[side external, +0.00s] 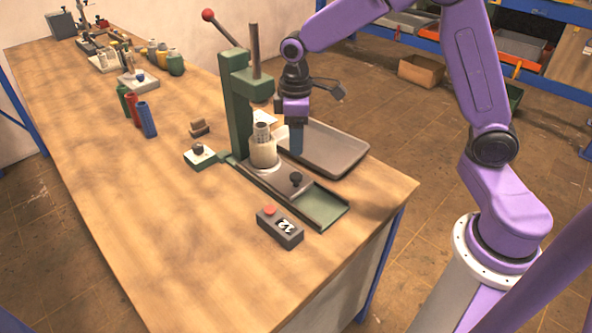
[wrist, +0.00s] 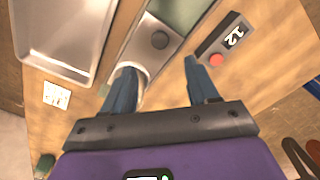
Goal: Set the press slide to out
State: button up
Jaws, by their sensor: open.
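The green press (side external: 238,105) stands on the bench with a red-ball lever at its top. Its grey slide (side external: 280,178) lies in the green track, under the press head, with a black knob (side external: 296,178) toward the near end. A cream cup-like part (side external: 263,152) sits on the slide beneath the ram. The near end of the track (side external: 322,206) is bare. My gripper (side external: 296,150) points down beside the press, between the cream part and the tray. In the wrist view my gripper (wrist: 158,66) has its blue fingers apart and empty; the knob (wrist: 159,40) shows beyond them.
A grey tray (side external: 345,163) lies right of the press. A dark box with a red button and a number display (side external: 280,227) stands in front of the track.

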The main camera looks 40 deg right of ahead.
aim_at(296, 176)
notch_tip(296, 176, down, 11)
jog(key=shift+r, duration=0.15)
dwell(0.4)
jog(key=shift+s, duration=0.1)
grip_shut()
